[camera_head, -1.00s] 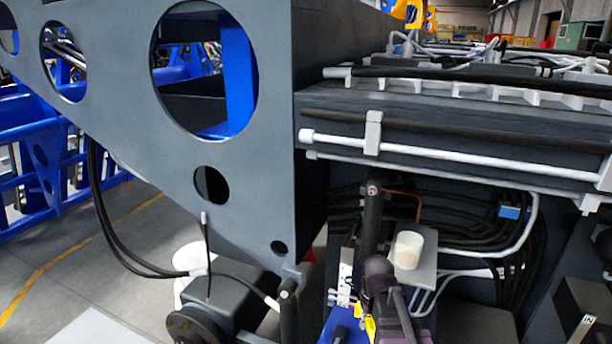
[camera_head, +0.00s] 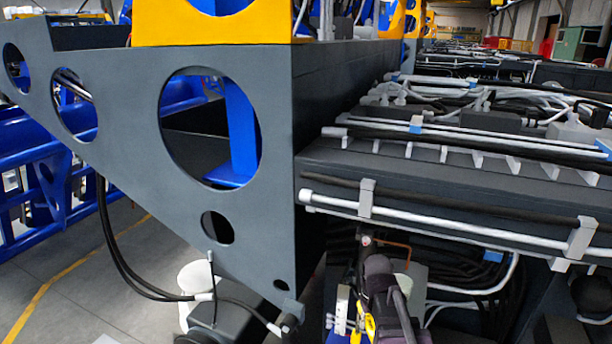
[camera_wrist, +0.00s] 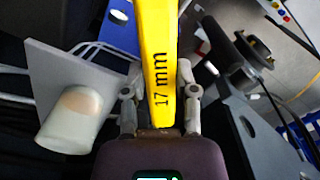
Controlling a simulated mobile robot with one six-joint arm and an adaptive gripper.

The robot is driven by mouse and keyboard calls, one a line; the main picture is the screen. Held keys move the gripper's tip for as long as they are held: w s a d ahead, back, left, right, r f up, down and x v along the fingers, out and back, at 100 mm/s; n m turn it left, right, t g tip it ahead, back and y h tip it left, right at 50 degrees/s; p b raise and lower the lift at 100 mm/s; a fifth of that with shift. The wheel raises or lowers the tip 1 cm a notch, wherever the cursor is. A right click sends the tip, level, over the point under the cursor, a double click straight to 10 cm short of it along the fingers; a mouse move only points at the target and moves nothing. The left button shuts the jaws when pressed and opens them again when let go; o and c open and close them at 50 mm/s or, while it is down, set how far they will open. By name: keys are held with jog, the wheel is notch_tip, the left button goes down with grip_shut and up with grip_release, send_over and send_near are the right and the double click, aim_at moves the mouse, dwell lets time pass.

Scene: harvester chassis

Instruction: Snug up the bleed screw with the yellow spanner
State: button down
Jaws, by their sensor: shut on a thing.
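The yellow spanner (camera_wrist: 158,55), marked "17 mm", is gripped between the two grey fingers of my gripper (camera_wrist: 158,92). It points up and away from the palm in the wrist view, and its far end runs out of the picture. In the head view only a small yellow piece of the spanner (camera_head: 370,326) shows beside my arm at the bottom edge. A blue block (camera_wrist: 117,14) with a pale round spot lies left of the spanner in the wrist view. I cannot make out the bleed screw in either view.
A white cup-like pot (camera_wrist: 76,118) on a grey plate (camera_wrist: 63,75) is left of my gripper. A grey chassis plate with round holes (camera_head: 130,130) stands left of my arm. Pipes and a ledge (camera_head: 450,190) overhang at right. Black hoses (camera_head: 130,265) hang over the floor at left.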

notch_tip(320, 180, up, 10)
jog(key=p, duration=0.9)
